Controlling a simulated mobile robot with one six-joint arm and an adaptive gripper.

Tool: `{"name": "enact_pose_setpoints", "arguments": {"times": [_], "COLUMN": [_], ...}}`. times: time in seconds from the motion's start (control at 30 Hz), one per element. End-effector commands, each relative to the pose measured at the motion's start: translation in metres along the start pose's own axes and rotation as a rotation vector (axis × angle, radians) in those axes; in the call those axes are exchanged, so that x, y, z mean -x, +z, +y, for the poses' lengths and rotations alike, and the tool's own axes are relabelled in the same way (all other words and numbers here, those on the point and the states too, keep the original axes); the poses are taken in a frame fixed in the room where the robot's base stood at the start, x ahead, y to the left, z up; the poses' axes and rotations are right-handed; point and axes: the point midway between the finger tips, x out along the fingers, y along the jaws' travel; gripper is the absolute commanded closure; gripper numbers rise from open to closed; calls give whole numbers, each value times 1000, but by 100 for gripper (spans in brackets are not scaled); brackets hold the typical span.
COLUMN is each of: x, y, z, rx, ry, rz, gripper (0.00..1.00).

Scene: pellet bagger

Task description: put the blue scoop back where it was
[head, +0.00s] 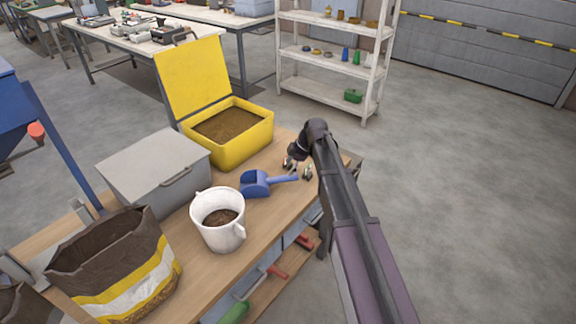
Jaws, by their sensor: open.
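The blue scoop (258,184) lies on the wooden workbench (262,222), its handle pointing right toward my gripper. My gripper (297,170) is open and empty at the bench's right side, just beyond the end of the scoop's handle. Its fingers are small in the view, and whether a fingertip touches the handle cannot be told. The yellow bin (241,145) stands open behind the scoop, its lid raised and brown pellets inside. A white bucket (220,222) with brown pellets stands in front of the scoop, to its left.
A grey lidded box (154,170) stands left of the yellow bin. An open pellet bag (120,262) is at the front left. Tools lie on a shelf under the bench (268,290). A white rack (330,60) stands behind, with open floor to the right.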

Motion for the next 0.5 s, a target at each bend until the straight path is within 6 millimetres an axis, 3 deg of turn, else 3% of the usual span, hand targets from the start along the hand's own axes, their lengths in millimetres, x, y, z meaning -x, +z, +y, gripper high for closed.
{"name": "enact_pose_setpoints", "arguments": {"times": [0.2, 0.5], "x": [23, 36], "y": [-2, -1], "z": [0, 0], "rx": [0, 0], "ry": [0, -1], "rz": [0, 0], "gripper": [28, 28]}}
